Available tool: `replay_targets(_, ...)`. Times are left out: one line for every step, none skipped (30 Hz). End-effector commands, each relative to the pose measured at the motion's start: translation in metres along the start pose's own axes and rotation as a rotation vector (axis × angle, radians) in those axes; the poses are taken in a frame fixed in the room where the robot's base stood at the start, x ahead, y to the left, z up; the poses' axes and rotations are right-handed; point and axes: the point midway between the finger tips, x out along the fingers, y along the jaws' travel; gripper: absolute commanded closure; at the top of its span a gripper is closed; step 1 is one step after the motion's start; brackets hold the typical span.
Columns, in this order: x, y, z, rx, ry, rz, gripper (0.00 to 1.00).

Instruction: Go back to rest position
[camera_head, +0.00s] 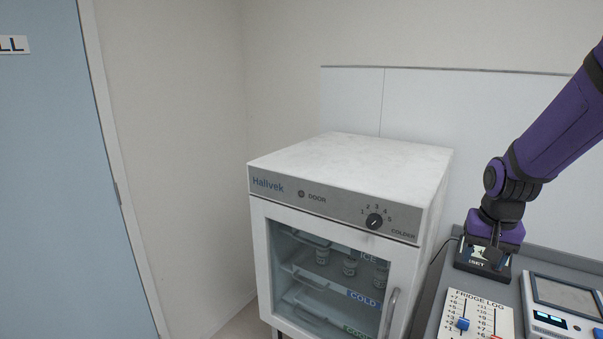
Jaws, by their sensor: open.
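My purple and black arm comes in from the upper right. My gripper (490,243) points down at the right, just above or at a small dark device marked "SET" (482,266) on the grey counter. The fingers are small and partly hidden, and I cannot tell whether they touch the device. Nothing is seen held in them.
A white fridge (350,157) with a dial (374,221) and a shut glass door stands left of the counter. Vials show inside. A fridge log board (476,318) and a grey screen device (565,300) lie near the gripper. A blue door (70,180) is far left.

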Motion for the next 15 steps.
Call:
replay_targets(-0.018,-0.003,0.006,-0.022,0.024,-0.008,0.47)
replay_targets(-0.027,-0.004,0.011,-0.036,0.035,-0.012,0.47)
replay_targets(-0.038,-0.005,0.017,-0.054,0.047,-0.016,0.47)
replay_targets(-0.046,-0.006,0.021,-0.067,0.057,-0.019,0.47)
replay_targets(-0.054,-0.006,0.026,-0.08,0.066,-0.023,0.47)
replay_targets(-0.065,-0.007,0.033,-0.099,0.08,-0.027,0.47)
replay_targets(-0.072,-0.008,0.037,-0.111,0.09,-0.03,0.47)
replay_targets(-0.08,-0.008,0.043,-0.124,0.1,-0.033,0.47)
replay_targets(-0.089,-0.008,0.05,-0.143,0.113,-0.037,0.47)
replay_targets(-0.096,-0.008,0.056,-0.156,0.123,-0.041,0.47)
replay_targets(-0.103,-0.008,0.061,-0.169,0.133,-0.044,0.47)
replay_targets(-0.112,-0.008,0.069,-0.186,0.147,-0.048,0.47)
replay_targets(-0.119,-0.008,0.074,-0.2,0.157,-0.051,0.47)
replay_targets(-0.125,-0.007,0.081,-0.213,0.166,-0.054,0.47)
replay_targets(-0.133,-0.007,0.089,-0.23,0.18,-0.058,0.47)
